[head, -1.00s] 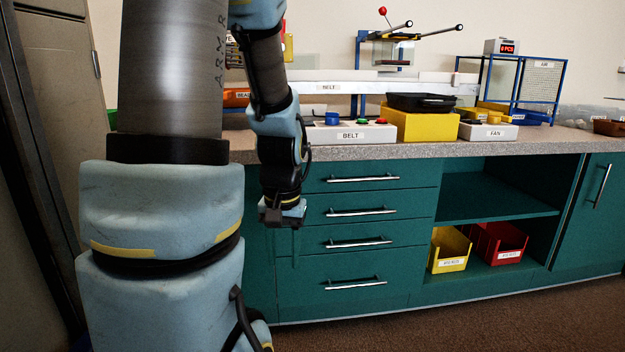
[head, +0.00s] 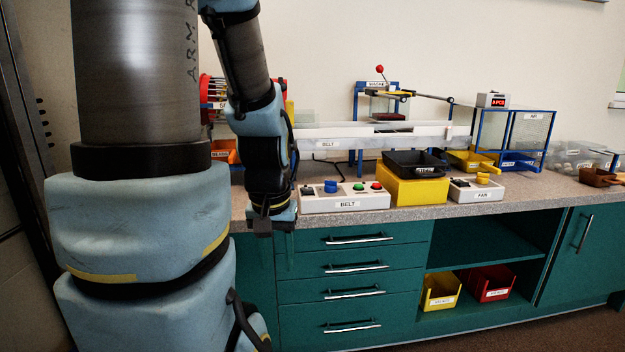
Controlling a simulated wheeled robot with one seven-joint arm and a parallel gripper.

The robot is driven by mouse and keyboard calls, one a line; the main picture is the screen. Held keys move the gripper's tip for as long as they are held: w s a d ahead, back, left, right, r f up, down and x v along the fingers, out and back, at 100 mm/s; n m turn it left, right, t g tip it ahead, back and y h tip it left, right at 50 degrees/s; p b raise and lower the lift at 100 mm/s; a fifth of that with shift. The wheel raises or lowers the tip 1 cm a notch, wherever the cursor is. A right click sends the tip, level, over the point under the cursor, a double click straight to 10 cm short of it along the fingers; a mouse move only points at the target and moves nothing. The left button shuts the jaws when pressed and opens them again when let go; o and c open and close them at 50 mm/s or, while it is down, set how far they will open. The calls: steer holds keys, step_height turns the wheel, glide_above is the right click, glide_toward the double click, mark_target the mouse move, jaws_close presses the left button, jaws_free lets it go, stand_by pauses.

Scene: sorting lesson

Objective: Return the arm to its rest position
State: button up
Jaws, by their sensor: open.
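My arm fills the left of the head view, its large links close to the camera. Its far end hangs down with my gripper (head: 272,232) pointing at the floor. The gripper is just in front of the counter's front edge, to the left of the drawers. It is small and dark here; nothing shows between its fingers. Part of the counter behind the arm is hidden.
The counter (head: 415,213) carries a belt panel (head: 345,203), a yellow block (head: 412,192) under a black tray (head: 415,164), a fan panel (head: 477,195) and a conveyor (head: 350,140). An open shelf below holds a yellow bin (head: 440,293) and a red bin (head: 490,285).

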step_height(320, 180, up, 20)
steer(key=p, duration=1.7)
steer(key=shift+f, duration=0.2)
